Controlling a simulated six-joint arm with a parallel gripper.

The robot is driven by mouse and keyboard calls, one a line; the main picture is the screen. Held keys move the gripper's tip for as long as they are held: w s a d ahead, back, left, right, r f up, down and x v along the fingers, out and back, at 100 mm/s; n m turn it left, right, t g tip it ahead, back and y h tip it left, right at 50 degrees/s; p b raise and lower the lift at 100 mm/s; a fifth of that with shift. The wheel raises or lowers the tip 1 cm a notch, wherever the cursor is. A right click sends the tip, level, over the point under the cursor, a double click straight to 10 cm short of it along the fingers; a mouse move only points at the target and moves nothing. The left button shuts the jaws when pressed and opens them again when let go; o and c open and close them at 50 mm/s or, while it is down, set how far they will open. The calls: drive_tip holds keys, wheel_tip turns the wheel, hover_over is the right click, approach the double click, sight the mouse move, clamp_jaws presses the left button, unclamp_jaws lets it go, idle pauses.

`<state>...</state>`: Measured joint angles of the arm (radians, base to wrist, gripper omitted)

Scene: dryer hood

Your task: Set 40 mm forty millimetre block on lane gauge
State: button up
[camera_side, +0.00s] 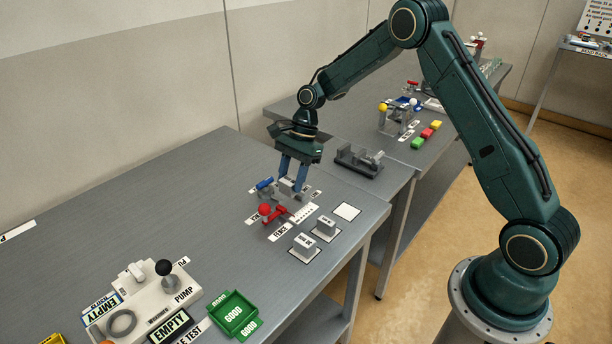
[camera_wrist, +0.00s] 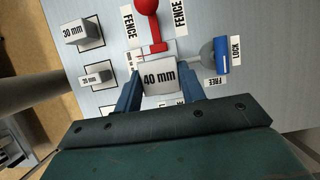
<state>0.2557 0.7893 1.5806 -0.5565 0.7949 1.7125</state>
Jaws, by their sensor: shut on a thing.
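The 40 mm block (camera_wrist: 158,78) is pale grey with its label on top. It is held between the two blue fingers of my gripper (camera_side: 292,186), which is shut on it. In the side view the fingers point down at the lane gauge, among its parts: a red-knobbed fence (camera_side: 275,213) and a blue lock lever (camera_side: 265,184). In the wrist view the red fence (camera_wrist: 148,20) is just beyond the block and the blue lever (camera_wrist: 221,55) is to its right. I cannot tell whether the block touches the gauge; the fingers hide part of it.
A green GOOD tray (camera_side: 233,315) and a pump unit (camera_side: 140,303) are at the front.

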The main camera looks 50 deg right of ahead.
sight(292, 190)
drive_tip(key=shift+f, duration=2.1)
drive_tip(key=shift+f, duration=0.15)
drive_tip(key=o, duration=1.1)
drive_tip(key=shift+c, duration=0.2)
drive_tip(key=v, duration=1.2)
drive_tip(key=shift+r, duration=0.25)
